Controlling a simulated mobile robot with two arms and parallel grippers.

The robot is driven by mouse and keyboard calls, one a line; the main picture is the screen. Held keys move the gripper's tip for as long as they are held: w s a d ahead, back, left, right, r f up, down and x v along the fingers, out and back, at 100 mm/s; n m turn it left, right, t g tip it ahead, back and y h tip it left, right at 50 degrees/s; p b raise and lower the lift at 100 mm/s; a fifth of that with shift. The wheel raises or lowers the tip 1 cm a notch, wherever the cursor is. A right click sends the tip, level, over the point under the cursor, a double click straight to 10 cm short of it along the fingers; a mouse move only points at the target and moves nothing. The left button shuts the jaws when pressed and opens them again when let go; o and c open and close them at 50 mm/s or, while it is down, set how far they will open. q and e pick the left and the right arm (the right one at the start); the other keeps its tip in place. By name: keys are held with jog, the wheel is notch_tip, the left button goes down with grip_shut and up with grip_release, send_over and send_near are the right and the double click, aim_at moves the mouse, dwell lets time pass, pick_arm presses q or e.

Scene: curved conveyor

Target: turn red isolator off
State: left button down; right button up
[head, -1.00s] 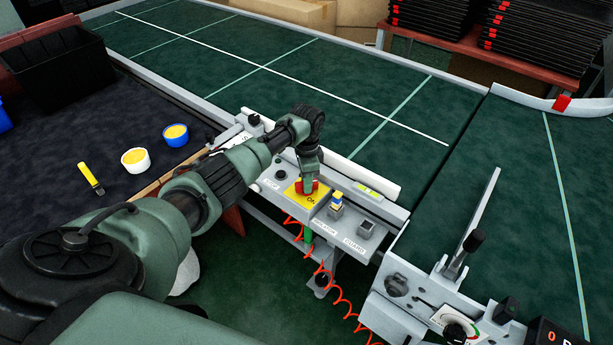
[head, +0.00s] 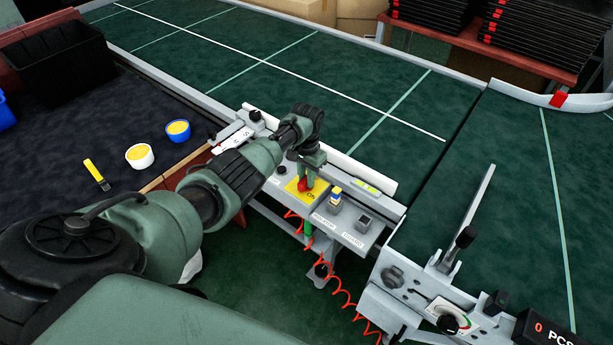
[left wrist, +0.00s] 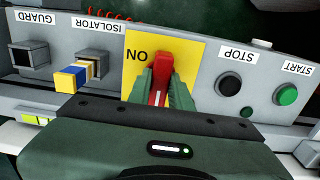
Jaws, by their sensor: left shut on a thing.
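The red isolator handle (left wrist: 158,78) sits on a yellow plate (left wrist: 188,60) on the grey control panel. An upside-down ON label shows beside it in the left wrist view. There the handle lies roughly across the panel's length. My left gripper (left wrist: 160,92) is shut on the handle, with one green finger on each side. In the head view the gripper (head: 307,176) comes down over the yellow plate (head: 317,191), and some red of the handle (head: 303,185) shows below the fingers. Fingers and palm hide part of the handle and plate. My right gripper is not in view.
Beside the plate are a black STOP button (left wrist: 229,84), a green START button (left wrist: 287,94), a blue-yellow plug (left wrist: 72,77) at the ISOLATOR label and a GUARD socket (left wrist: 30,56). A red coiled cord (head: 345,298) hangs below. The conveyor belt (head: 300,75) lies behind.

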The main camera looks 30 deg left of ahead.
pick_arm(q)
jog(key=shift+r, duration=0.1)
dwell(0.4)
jog(key=c, duration=1.3)
grip_release()
jog(key=shift+r, duration=0.35)
notch_tip(320, 180, up, 7)
jog(key=shift+p, duration=0.4)
